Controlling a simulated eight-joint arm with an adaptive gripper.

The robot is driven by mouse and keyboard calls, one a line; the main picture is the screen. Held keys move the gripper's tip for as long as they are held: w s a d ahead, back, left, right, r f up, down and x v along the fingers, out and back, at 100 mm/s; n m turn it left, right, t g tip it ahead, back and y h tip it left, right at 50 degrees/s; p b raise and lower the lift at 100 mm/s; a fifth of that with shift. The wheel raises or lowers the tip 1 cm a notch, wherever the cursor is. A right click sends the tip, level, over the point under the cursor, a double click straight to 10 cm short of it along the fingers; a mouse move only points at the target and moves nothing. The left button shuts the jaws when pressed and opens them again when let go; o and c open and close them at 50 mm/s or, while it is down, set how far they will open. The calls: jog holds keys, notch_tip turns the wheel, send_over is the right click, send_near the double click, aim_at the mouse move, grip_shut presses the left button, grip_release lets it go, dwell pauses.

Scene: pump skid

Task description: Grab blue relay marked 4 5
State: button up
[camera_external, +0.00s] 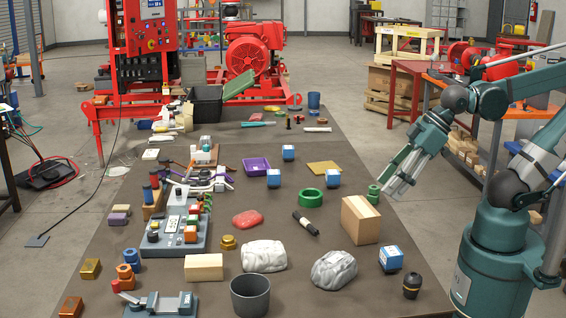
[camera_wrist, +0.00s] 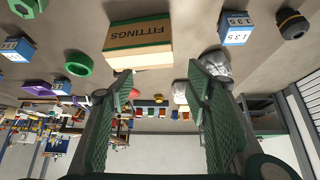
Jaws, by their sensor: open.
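Several small blue-and-white relay cubes stand on the dark table. In the external view one is at the front right (camera_external: 391,258), one right of centre (camera_external: 332,178), one by the purple tray (camera_external: 273,177), one behind it (camera_external: 288,152) and one farther back (camera_external: 205,142). Their marks are too small to read there. In the wrist view the right-hand relay (camera_wrist: 236,28) seems to read 135; the far-left relay (camera_wrist: 16,48) is less clear. I cannot tell which is marked 4 5. My gripper (camera_external: 393,192) is open and empty, above the table's right edge; its spread fingers show in the wrist view (camera_wrist: 160,75).
Wrapped grey bundles (camera_external: 334,270) and a dark cup (camera_external: 250,296) are in front. Bare table lies between the items.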

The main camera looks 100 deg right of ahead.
jog(key=w+d+r+m+g+h+p, duration=0.1)
jog(key=w+d+r+m+p, duration=0.15)
jog(key=w+d, duration=0.2)
jog(key=w+d+r+m+g+p, duration=0.1)
jog(key=w+d+r+m+p, duration=0.1)
jog(key=w+d+r, duration=0.3)
jog(key=m+g+p, duration=0.5)
jog(key=m+p, duration=0.7)
jog(key=m, duration=0.1)
send_over(274, 172)
jog(key=a, duration=0.2)
jog(key=shift+h, duration=0.4)
jog(key=f, duration=1.2)
jog(key=shift+w+d+f, duration=0.2)
jog(key=shift+w+f, duration=0.1)
jog(key=shift+d+f+m, duration=0.25)
jog(key=shift+f, duration=0.05)
jog(key=shift+d+f, duration=0.15)
jog(key=shift+f, duration=1.1)
jog(key=shift+f, duration=0.15)
jog(key=shift+s+d+f+b, duration=0.1)
jog(key=shift+d+f+b, duration=0.1)
jog(key=shift+f, duration=1.05)
jog(key=shift+s+d+f+b, duration=0.1)
jog(key=shift+d+f, duration=0.1)
jog(key=shift+f, duration=1)
